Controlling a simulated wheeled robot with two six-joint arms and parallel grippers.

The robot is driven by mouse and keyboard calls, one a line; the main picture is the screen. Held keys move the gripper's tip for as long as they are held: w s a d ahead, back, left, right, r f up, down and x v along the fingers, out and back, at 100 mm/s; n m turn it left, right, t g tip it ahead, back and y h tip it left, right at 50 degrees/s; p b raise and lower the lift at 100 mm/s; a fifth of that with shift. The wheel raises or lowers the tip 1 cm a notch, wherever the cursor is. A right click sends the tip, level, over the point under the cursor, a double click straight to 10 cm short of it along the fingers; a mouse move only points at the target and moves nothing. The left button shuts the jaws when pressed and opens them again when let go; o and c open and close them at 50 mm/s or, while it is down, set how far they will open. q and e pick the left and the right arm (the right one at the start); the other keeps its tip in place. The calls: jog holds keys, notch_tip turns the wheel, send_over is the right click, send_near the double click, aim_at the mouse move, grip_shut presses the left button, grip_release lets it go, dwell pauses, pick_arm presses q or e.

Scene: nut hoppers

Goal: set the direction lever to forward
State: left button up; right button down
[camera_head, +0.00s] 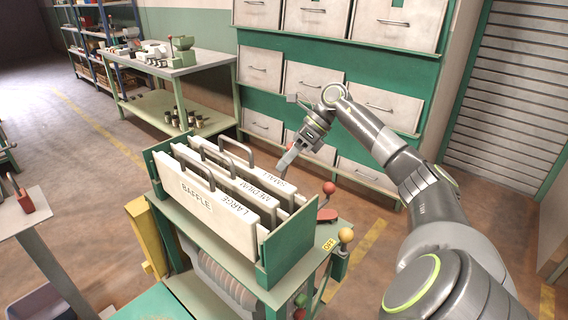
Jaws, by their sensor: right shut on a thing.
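My right gripper (287,160) reaches down from the right, with its fingers at the far side of the baffle rack, by the end of the panel marked SMALL. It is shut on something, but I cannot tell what. A lever with a red ball (328,187) and one with a yellow ball (346,235) stand at the right of the machine. Both are apart from the gripper. A yellow OFF label (328,245) is beside the yellow ball. I cannot read which lever is the direction lever or its setting. My left gripper is not in view.
The green rack (290,247) holds white panels, including LARGE (222,207), with upright handles. Drawer cabinets (310,80) stand behind. A bench (180,65) is at back left, and a small table (22,210) at far left.

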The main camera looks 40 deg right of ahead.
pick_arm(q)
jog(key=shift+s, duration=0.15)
pick_arm(e)
jog(key=shift+d, duration=0.2)
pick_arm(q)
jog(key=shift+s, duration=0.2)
